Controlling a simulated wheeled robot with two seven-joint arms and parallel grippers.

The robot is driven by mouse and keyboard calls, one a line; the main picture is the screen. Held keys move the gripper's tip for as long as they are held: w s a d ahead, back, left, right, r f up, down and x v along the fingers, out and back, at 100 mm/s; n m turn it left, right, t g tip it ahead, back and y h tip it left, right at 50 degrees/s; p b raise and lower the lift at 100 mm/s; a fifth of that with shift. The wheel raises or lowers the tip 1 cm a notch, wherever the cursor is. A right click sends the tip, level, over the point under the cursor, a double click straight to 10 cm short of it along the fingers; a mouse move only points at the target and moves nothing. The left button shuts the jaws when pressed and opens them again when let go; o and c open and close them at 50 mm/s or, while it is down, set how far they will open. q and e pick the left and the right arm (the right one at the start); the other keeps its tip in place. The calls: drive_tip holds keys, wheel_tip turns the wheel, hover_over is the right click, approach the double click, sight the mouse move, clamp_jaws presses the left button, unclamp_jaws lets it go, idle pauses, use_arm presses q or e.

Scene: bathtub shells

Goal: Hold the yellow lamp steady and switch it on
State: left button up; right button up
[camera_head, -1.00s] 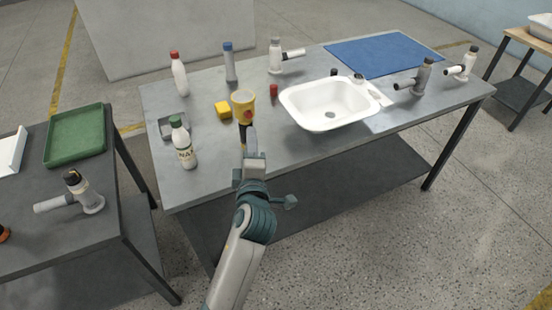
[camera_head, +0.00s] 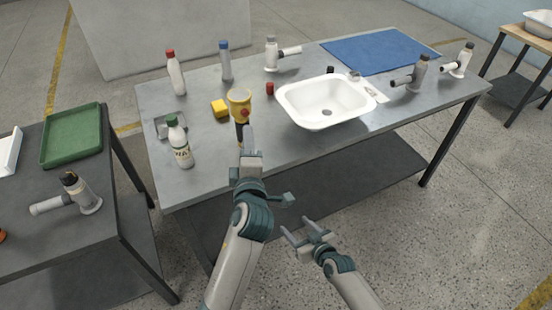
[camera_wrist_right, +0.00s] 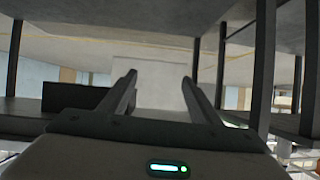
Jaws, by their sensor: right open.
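My right gripper (camera_head: 296,227) is open and empty, low in front of the table and to the right of the left arm. Its two spread fingers also show in the right wrist view (camera_wrist_right: 158,85), with nothing between them.
The grey table (camera_head: 225,160) also holds a green-capped bottle (camera_head: 181,145), a yellow block (camera_head: 219,108), a small red object (camera_head: 269,88), a white basin (camera_head: 325,105) and a blue mat (camera_head: 380,50). A side table at left carries a green tray (camera_head: 72,157).

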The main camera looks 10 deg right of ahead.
sight(242, 121)
drive_tip(key=w+a+r+n+t+y, duration=0.1)
drive_tip(key=w+a+r+t+y, duration=0.1)
drive_tip(key=r, duration=1.1)
drive_tip(key=w+a+r+n+t+y, duration=0.1)
drive_tip(key=w+a+r, duration=0.3)
drive_tip(key=r, duration=1)
drive_tip(key=shift+w+t+y, duration=0.5)
drive_tip(key=shift+w+y, duration=0.1)
drive_tip(key=shift+w, duration=0.4)
drive_tip(key=shift+w+a, duration=0.1)
drive_tip(key=x, duration=1.7)
drive_tip(key=shift+f, duration=0.1)
drive_tip(key=c, duration=1.3)
use_arm(q)
clamp_jaws()
use_arm(e)
drive_tip(key=shift+o, duration=0.2)
